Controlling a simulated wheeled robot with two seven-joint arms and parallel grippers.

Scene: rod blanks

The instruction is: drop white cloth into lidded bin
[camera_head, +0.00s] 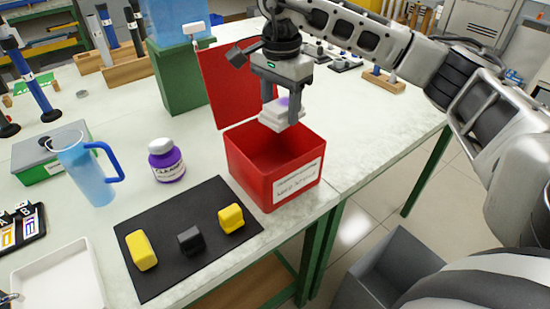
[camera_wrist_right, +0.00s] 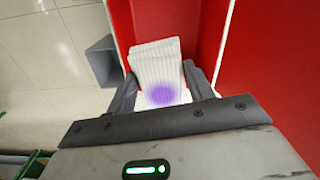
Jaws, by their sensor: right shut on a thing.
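The white cloth (camera_head: 282,114), folded and with a purple stain, is held between the fingers of my right gripper (camera_head: 284,108). The gripper is shut on it and points down over the red lidded bin (camera_head: 262,178). The bin is open, with its red lid (camera_head: 236,84) standing up at the back and a white label on its front. The cloth hangs at about the height of the bin's back rim, above the opening. In the right wrist view the cloth (camera_wrist_right: 157,66) sits between the fingers, with red bin walls around it. My left gripper is not in view.
A black mat (camera_head: 185,262) with two yellow blocks and a dark block lies front left of the bin. The table edge is close on the bin's right.

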